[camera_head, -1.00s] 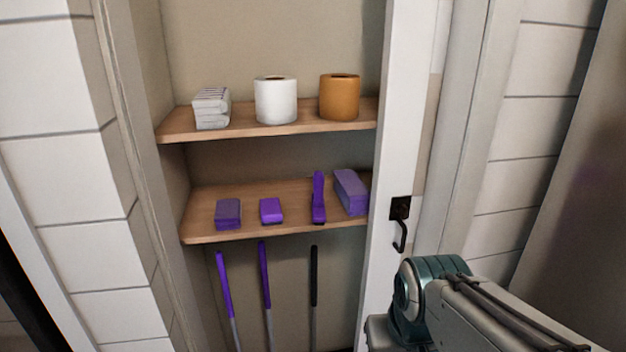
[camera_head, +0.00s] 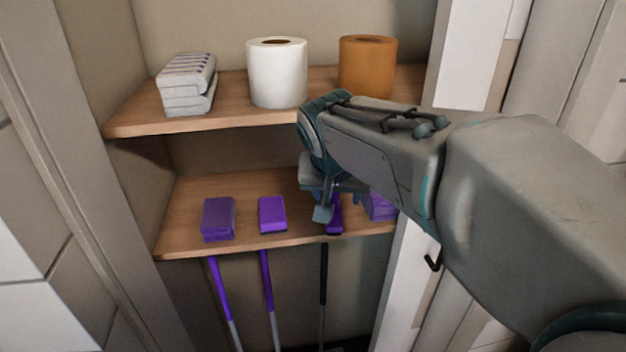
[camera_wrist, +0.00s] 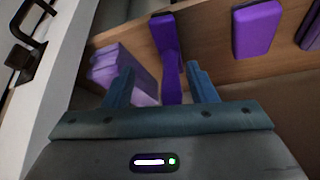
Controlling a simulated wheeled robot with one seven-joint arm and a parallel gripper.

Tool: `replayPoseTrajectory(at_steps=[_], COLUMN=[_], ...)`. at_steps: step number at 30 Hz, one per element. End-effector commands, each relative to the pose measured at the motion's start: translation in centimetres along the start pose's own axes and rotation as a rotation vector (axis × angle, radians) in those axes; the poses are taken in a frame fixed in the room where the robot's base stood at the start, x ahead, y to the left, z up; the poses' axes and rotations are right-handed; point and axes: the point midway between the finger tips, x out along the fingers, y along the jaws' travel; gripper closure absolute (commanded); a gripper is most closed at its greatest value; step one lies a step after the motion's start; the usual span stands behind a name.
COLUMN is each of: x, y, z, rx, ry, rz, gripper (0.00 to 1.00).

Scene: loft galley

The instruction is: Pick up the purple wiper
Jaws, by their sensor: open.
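The purple wiper (camera_head: 335,221) is on the lower shelf, mostly hidden behind my gripper in the head view. In the wrist view the wiper (camera_wrist: 165,45) is a long, narrow purple piece with a wider end. My gripper (camera_head: 326,203) is open at the lower shelf. In the wrist view my gripper (camera_wrist: 158,74) has one blue finger on each side of the wiper's line. I cannot tell whether the wiper's handle is fully between the fingers; no contact is visible.
The lower shelf (camera_head: 180,238) also holds a purple sponge (camera_head: 218,218), a brighter purple block (camera_head: 272,214) and a lilac stack (camera_wrist: 118,70) close beside the wiper. Paper rolls and folded towels stand on the upper shelf (camera_head: 230,112) above my arm. A door with a black handle (camera_wrist: 30,40) is alongside.

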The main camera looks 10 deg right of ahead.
Motion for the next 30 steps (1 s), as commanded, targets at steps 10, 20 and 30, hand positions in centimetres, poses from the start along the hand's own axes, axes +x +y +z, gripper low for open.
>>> replayPoseTrajectory(at_steps=[10,20,30], x=[1.6,6.0,7.0], y=[-1.7,-1.1,-1.1], z=[-3.6,-4.2,-4.3], rx=[0.076,0.075,0.077], ry=[0.061,0.06,0.063], rz=[0.006,0.007,0.005], gripper=[0.48,0.48,0.48])
